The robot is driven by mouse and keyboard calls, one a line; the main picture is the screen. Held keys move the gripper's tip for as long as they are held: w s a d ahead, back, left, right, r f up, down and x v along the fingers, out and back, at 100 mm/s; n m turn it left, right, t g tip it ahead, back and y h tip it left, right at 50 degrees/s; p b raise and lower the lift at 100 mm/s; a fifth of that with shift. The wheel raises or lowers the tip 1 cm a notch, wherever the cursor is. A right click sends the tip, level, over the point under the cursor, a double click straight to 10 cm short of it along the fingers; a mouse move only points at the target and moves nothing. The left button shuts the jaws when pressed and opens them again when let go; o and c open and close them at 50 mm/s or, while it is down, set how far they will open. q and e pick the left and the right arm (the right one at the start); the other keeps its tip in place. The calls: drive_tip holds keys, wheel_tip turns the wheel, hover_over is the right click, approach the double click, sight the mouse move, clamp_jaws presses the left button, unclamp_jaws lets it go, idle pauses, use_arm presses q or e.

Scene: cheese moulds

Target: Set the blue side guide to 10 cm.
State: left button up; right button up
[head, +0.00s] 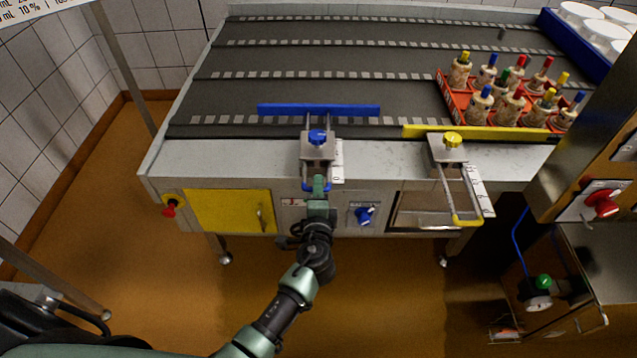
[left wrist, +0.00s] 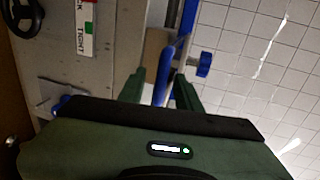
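The blue side guide (head: 320,110) is a long blue bar over the near edge of the dark conveyor, left of centre. Its metal bracket carries a blue knob (head: 317,137), and a white scale (head: 338,160) lies along its right side; the reading is too small to tell. A blue handle (left wrist: 165,75) is at the bracket's front end. My left gripper (head: 319,184) is at this handle. In the left wrist view, the fingers (left wrist: 161,88) stand apart on either side of the handle, with a gap visible on the left. My right gripper is not in view.
A yellow guide (head: 480,132) with its own yellow knob (head: 453,139) is to the right. Red crates of bottle-like moulds (head: 460,72) stand on the conveyor. The front panel holds a yellow door (head: 228,210) and a blue rotary knob (head: 364,215). A steel machine is at far right.

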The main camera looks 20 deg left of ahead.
use_arm(q)
drive_tip(key=shift+v, duration=2.25)
drive_tip(key=s+f+n+g+h, duration=0.1)
drive_tip(key=s+f+g, duration=0.2)
drive_tip(key=s+f, duration=0.5)
drive_tip(key=s+f+n+g+h, duration=0.15)
drive_tip(key=s+f, duration=0.25)
drive_tip(key=f, duration=0.9)
drive_tip(key=s+f+n+g+h, duration=0.15)
drive_tip(key=s+f+g, duration=0.25)
drive_tip(key=s+f, duration=0.45)
drive_tip(key=s+a+f+n+g, duration=0.1)
drive_tip(key=s+a+f+n, duration=0.1)
drive_tip(key=s+f, duration=0.3)
drive_tip(key=s+a+f+n+g, duration=0.2)
drive_tip(key=s+f, duration=0.3)
drive_tip(key=s, duration=0.8)
drive_tip(key=s+a+f+n+g, duration=0.2)
drive_tip(key=s+a+f+n, duration=0.2)
drive_tip(key=s, duration=0.5)
drive_tip(key=shift+f, duration=0.4)
drive_tip(key=shift+d+g, duration=0.1)
drive_tip(key=shift+g, duration=0.15)
